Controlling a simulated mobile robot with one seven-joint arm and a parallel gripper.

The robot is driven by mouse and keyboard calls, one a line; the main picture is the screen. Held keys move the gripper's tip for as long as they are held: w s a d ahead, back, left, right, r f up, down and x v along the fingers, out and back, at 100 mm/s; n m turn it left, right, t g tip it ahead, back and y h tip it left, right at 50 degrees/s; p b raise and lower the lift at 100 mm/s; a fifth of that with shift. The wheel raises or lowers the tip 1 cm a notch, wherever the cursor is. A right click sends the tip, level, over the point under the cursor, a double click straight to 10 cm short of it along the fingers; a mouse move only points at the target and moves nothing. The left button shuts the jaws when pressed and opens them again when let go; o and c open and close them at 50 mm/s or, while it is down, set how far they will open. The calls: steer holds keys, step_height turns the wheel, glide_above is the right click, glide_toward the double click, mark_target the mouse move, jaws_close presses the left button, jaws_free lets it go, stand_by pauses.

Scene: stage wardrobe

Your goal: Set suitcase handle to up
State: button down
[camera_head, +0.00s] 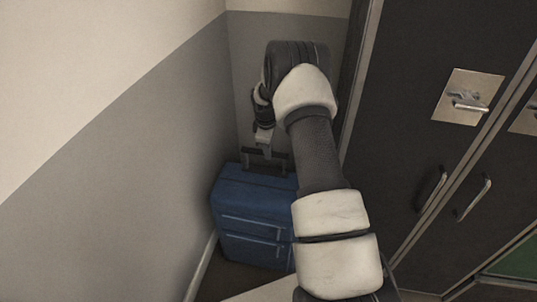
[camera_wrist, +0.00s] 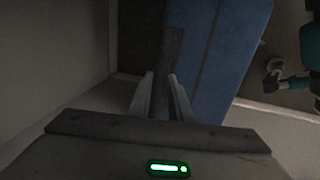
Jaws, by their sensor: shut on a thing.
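The blue suitcase (camera_head: 236,230) stands upright on the floor in the corner, against the grey wall. It also shows in the wrist view (camera_wrist: 212,65). Its dark handle (camera_head: 280,157) stands a little above the suitcase top in the head view. In the wrist view the handle's bar (camera_wrist: 171,52) runs between my fingers. My gripper (camera_head: 264,150) reaches down from above and is shut on the handle. Its two fingers show in the wrist view (camera_wrist: 161,80), one on each side of the bar. My arm hides the suitcase's right side in the head view.
Dark lockers (camera_head: 400,130) with metal handles and a latch plate (camera_head: 467,96) stand close on the right. The grey and cream wall (camera_head: 130,180) is close on the left. The space above the suitcase is free apart from my arm.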

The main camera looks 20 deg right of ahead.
step_height(320, 180, up, 26)
steer(key=p, duration=1.2)
steer(key=shift+f, duration=0.15)
steer(key=shift+w, duration=0.1)
steer(key=c, duration=1.6)
jaws_free()
steer(key=s+r, duration=0.1)
steer(key=r, duration=0.4)
steer(key=s+a+r+p, duration=0.1)
steer(key=r, duration=0.5)
steer(key=s+a+r, duration=0.1)
steer(key=r, duration=0.5)
